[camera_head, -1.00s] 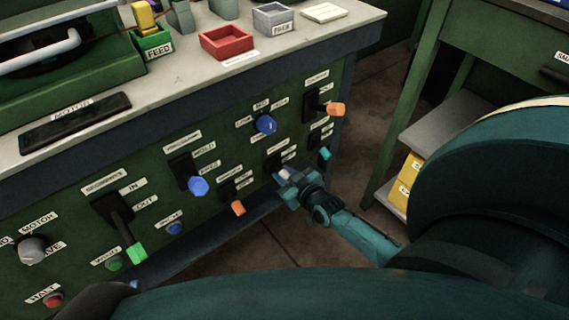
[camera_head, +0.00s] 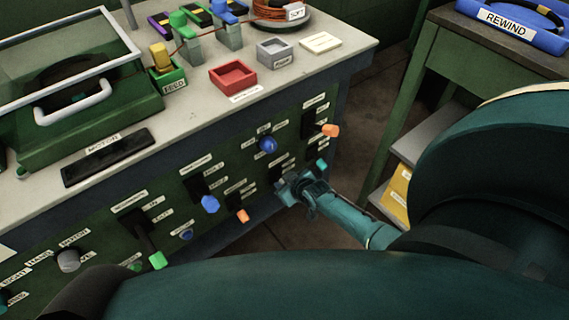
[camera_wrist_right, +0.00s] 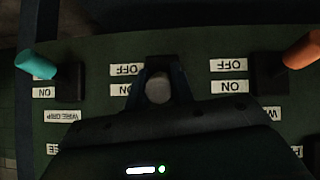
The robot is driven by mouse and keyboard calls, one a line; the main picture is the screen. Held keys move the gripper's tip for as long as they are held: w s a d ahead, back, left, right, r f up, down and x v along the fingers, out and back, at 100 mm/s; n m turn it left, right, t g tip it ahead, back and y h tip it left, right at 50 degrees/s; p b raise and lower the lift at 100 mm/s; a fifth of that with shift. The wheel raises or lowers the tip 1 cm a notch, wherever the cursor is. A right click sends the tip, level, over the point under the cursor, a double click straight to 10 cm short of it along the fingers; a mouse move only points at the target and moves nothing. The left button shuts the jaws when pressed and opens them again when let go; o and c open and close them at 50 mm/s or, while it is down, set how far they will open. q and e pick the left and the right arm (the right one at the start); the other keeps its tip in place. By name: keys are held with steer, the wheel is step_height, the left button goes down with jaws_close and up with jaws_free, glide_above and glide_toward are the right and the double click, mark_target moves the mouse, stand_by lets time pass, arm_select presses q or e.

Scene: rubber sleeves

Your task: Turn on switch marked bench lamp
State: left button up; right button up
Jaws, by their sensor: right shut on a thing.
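My right gripper (camera_head: 288,190) is at the lower right of the green panel, at a switch with a black plate (camera_head: 276,173). In the right wrist view my gripper (camera_wrist_right: 158,94) is shut on this switch's pale round lever tip (camera_wrist_right: 158,87), one finger on each side. Upside-down OFF and ON labels (camera_wrist_right: 126,89) are beside it; the tip is level with ON. The switch's name label is hidden behind the gripper, so I cannot read bench lamp. My left gripper is not in view.
A teal lever (camera_wrist_right: 36,64) and an orange lever (camera_wrist_right: 302,50) flank the held switch closely. More levers and knobs cover the panel, including a blue knob (camera_head: 268,145) and a green-tipped lever (camera_head: 157,260). A side table (camera_head: 425,70) stands at the right.

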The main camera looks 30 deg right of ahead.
stand_by(0.3)
steer(key=o, duration=1)
steer(key=shift+s+r, duration=0.15)
steer(key=shift+r, duration=0.05)
arm_select(q)
steer(key=p, duration=0.2)
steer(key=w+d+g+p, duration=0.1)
steer(key=p, duration=0.2)
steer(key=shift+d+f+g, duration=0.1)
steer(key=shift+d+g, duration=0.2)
arm_select(e)
steer(key=v, duration=1.2)
steer(key=shift+s+r, duration=0.2)
steer(key=shift+s, duration=0.05)
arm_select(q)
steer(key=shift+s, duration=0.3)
arm_select(e)
steer(key=shift+s, duration=0.1)
